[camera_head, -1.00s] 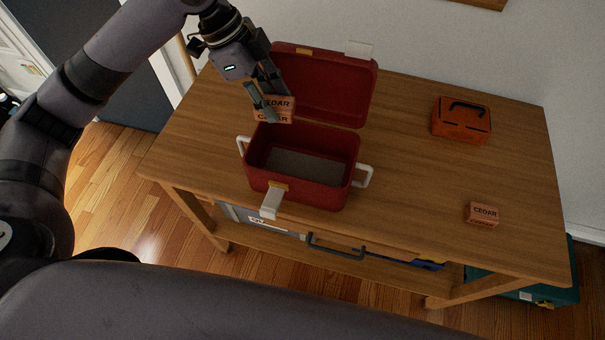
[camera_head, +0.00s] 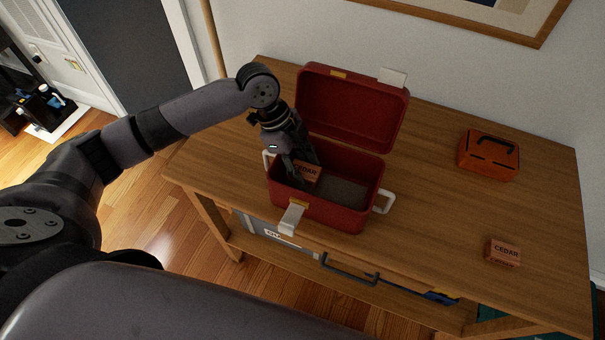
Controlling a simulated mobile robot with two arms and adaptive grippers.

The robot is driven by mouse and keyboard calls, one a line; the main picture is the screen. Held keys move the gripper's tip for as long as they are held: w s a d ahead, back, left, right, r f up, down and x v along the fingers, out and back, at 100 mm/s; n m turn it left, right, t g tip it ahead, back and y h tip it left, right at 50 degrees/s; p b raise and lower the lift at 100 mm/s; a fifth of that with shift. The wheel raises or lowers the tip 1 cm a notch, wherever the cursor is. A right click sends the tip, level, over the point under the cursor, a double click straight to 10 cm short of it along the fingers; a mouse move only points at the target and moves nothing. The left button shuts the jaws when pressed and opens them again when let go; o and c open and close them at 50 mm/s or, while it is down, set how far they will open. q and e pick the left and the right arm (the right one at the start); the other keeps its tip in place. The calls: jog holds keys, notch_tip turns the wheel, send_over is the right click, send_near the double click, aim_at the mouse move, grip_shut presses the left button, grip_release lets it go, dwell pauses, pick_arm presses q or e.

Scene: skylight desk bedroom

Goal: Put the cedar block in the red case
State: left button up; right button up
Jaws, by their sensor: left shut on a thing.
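The red case (camera_head: 322,207) stands open on the wooden table, its lid (camera_head: 352,108) tilted back. My left gripper (camera_head: 298,176) reaches down into the left part of the case and is shut on a cedar block (camera_head: 308,171). That block is inside the case's walls; whether it touches the floor of the case I cannot tell. The gripper hides part of it. A second cedar block (camera_head: 503,252) lies on the table at the right. My right gripper is not in view.
An orange box (camera_head: 488,154) with a dark handle stands at the back right of the table (camera_head: 432,212). The tabletop between the case and the second block is clear. A shelf below holds a grey case with a dark handle (camera_head: 349,270).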

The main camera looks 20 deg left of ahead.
pick_arm(q)
jog(key=shift+f, duration=2.05)
jog(key=shift+f, duration=0.15)
jog(key=o, duration=1.1)
jog(key=shift+o, duration=0.2)
jog(key=b+v, duration=0.1)
jog(key=v, duration=1.1)
jog(key=shift+s, duration=0.1)
